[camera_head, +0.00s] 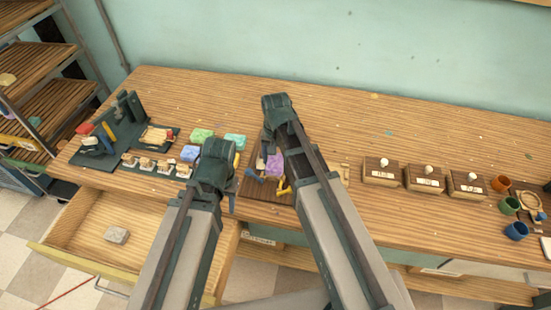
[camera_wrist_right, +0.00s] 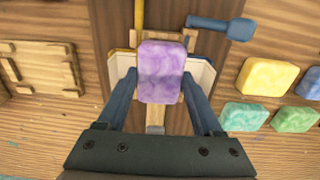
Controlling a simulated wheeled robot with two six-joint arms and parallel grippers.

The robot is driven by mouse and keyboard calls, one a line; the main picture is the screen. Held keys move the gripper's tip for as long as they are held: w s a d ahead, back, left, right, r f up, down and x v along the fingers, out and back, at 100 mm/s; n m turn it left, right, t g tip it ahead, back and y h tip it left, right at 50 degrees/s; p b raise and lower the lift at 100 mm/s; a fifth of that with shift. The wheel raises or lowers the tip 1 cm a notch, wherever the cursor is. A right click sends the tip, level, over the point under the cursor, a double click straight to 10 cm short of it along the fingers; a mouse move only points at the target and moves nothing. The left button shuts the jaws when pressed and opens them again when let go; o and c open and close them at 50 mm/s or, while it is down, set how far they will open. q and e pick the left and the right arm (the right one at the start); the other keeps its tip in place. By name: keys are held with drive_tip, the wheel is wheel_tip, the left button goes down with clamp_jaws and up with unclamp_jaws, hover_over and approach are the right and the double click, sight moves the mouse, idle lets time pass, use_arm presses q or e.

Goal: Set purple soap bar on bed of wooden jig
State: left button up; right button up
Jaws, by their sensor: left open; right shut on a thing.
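The purple soap bar (camera_wrist_right: 160,72) is held between the two blue fingers of my right gripper (camera_wrist_right: 160,84), which is shut on it. The purple bar also shows in the head view (camera_head: 274,164), beside my right arm. The wooden jig (camera_wrist_right: 155,116) lies on a dark board beneath the bar, and the bar hides much of its bed. I cannot tell whether the bar touches the bed. A blue handle (camera_wrist_right: 222,27) and a yellow handle (camera_wrist_right: 132,34) are at the jig. My left gripper (camera_head: 214,172) is open over the bench to the left; its fingertips are mostly hidden.
Yellow, green and blue soap bars (camera_wrist_right: 268,76) lie beside the board. A dark rack (camera_head: 125,120) and small pieces stand at the left. Several wooden boxes (camera_head: 424,178) and cups (camera_head: 516,231) stand at the right. An open drawer (camera_head: 75,232) juts out at front left.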

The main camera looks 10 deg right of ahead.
drive_tip(key=o, duration=1.5)
drive_tip(key=shift+r, duration=0.15)
drive_tip(key=shift+r+p, duration=2.9)
drive_tip(key=shift+p, duration=0.15)
